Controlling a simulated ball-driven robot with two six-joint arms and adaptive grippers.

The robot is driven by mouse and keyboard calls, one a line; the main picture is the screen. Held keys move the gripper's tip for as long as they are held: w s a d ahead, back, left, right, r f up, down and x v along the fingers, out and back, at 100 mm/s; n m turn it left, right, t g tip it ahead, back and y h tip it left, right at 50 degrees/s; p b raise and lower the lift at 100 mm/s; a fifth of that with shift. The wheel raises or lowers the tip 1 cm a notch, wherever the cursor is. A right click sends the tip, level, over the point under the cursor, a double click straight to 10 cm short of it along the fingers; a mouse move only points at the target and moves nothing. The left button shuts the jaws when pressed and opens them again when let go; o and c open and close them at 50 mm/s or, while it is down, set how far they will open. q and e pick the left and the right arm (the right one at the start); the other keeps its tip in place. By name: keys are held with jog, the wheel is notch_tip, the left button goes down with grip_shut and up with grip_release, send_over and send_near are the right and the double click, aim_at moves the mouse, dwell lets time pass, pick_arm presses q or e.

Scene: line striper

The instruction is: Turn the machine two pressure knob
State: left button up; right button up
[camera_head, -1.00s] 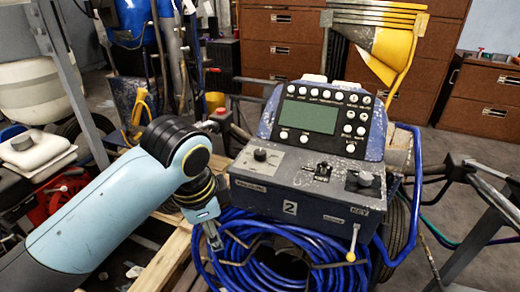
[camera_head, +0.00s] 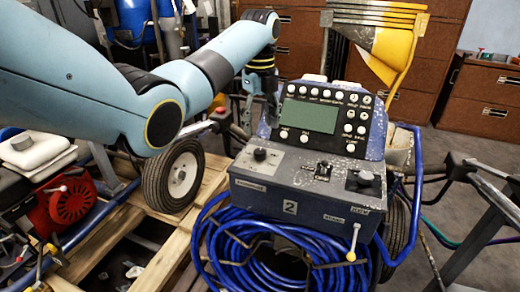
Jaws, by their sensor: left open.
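My right gripper is not in view.
A toggle switch (camera_head: 323,171) and another knob (camera_head: 365,179) sit further right on the panel. A button panel with a screen (camera_head: 309,116) rises behind. Coiled blue hose (camera_head: 240,240) hangs in front. A wheel (camera_head: 175,175) stands at left.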

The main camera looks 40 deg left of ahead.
aim_at(260, 151)
pick_arm(q)
notch_tip(260, 151, down, 8)
jog(key=shift+f+b, duration=0.15)
jog(key=shift+b, duration=0.6)
jog(key=shift+c, duration=0.4)
